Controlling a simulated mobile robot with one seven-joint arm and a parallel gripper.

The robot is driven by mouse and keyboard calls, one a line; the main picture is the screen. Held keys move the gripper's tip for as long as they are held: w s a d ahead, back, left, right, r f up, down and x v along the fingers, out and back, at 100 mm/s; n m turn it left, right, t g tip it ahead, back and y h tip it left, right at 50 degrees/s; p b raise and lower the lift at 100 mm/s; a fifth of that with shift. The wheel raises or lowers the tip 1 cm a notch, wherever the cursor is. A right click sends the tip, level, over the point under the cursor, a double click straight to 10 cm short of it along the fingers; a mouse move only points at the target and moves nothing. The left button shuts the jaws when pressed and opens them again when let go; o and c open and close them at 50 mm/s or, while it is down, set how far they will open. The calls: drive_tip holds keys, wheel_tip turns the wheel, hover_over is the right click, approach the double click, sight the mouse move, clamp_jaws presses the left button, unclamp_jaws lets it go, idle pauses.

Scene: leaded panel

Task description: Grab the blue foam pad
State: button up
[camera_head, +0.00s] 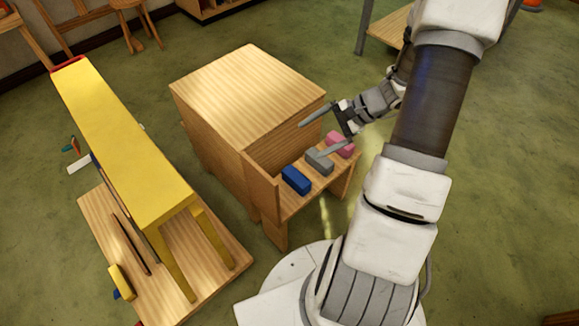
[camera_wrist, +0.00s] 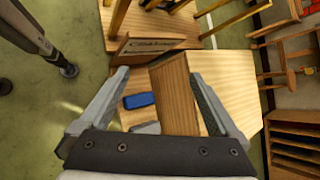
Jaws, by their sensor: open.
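The blue foam pad (camera_head: 296,180) lies at the near left end of a small wooden shelf (camera_head: 299,206) on the side of a wooden cabinet. A grey pad (camera_head: 321,162) and a pink pad (camera_head: 340,143) lie in a row beyond it. My gripper (camera_head: 311,139) is open and empty, above the shelf near the grey and pink pads, up and to the right of the blue pad. In the wrist view the blue pad (camera_wrist: 139,100) shows between the spread fingers (camera_wrist: 160,75), nearer the left one. The grey pad is partly hidden there by my gripper.
The cabinet's flat top (camera_head: 245,88) rises behind the shelf. An upright wooden panel (camera_head: 261,187) borders the shelf beside the blue pad. A yellow bench-like piece (camera_head: 125,140) stands on a wooden board at left. Green floor is open at right.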

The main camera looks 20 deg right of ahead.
drive_tip(key=s+d+f+m+t+b, duration=0.1)
drive_tip(key=d+f+m+t, duration=0.25)
drive_tip(key=f, duration=0.45)
drive_tip(key=d+f+m+t+b, duration=0.1)
drive_tip(key=d+f+m+t, duration=0.1)
drive_tip(key=f+m, duration=0.45)
drive_tip(key=m+t+h+b, duration=0.1)
drive_tip(key=m+t+h, duration=0.25)
drive_tip(key=m, duration=0.25)
approach(296, 179)
drive_tip(key=shift+t, duration=0.4)
drive_tip(key=w+f+b, duration=0.1)
drive_tip(key=w+f, duration=0.1)
drive_tip(key=w+a+f+b, duration=0.1)
drive_tip(key=w+f+b, duration=0.1)
drive_tip(key=w, duration=0.1)
drive_tip(key=shift+w+f, duration=0.15)
drive_tip(key=shift+w, duration=0.05)
drive_tip(key=b+x, duration=0.2)
drive_tip(key=x, duration=0.3)
drive_tip(key=shift+f, duration=0.15)
drive_tip(key=c, duration=1.4)
